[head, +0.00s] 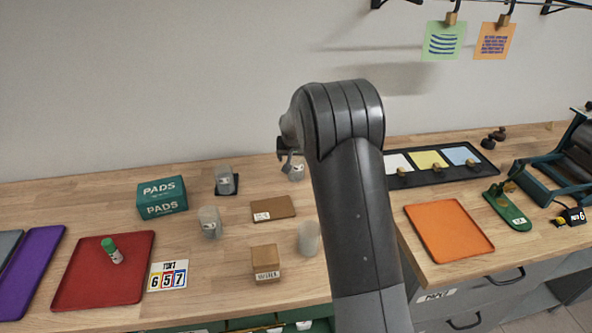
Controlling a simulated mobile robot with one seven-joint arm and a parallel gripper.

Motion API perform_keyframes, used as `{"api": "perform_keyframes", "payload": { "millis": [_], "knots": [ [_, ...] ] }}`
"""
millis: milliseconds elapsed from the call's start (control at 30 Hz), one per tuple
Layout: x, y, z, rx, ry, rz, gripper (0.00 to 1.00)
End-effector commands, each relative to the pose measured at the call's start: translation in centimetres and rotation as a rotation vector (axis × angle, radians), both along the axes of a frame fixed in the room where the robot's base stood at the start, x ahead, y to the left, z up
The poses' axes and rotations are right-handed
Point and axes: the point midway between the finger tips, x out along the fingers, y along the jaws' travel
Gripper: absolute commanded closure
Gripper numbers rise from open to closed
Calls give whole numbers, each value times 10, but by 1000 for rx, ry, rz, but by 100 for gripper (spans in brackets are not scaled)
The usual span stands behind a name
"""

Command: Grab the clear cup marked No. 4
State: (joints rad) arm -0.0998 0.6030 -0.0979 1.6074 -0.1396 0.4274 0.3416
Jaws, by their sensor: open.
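Several clear greyish cups stand on the wooden bench. One cup (296,172) is at the back, just below and beside my gripper, partly hidden by it and my arm. A second cup (223,176) stands on a dark square coaster. A third cup (210,222) stands in front of that one. A fourth cup (309,239) is beside my forearm. Small labels show on some cups, but the numbers are too small to read, so I cannot tell which is No. 4. My gripper (288,161) is open; whether it touches the back cup is unclear.
A brown board (274,209) and a small cardboard box (265,259) lie between the cups. An orange tray (432,247) is right.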

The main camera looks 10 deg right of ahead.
Motion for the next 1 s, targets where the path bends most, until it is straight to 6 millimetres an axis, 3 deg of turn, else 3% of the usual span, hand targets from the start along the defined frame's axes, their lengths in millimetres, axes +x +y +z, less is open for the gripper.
{"api": "perform_keyframes", "payload": {
  "millis": [100, 300, 600, 1000],
  "knots": [
    [6, -3, -19, 0, 4, -2, 20],
    [17, -5, -38, 0, 2, 0, 20],
    [19, -5, -41, -1, 1, 0, 20],
    [19, -5, -41, -1, 1, 0, 52]
  ]
}}
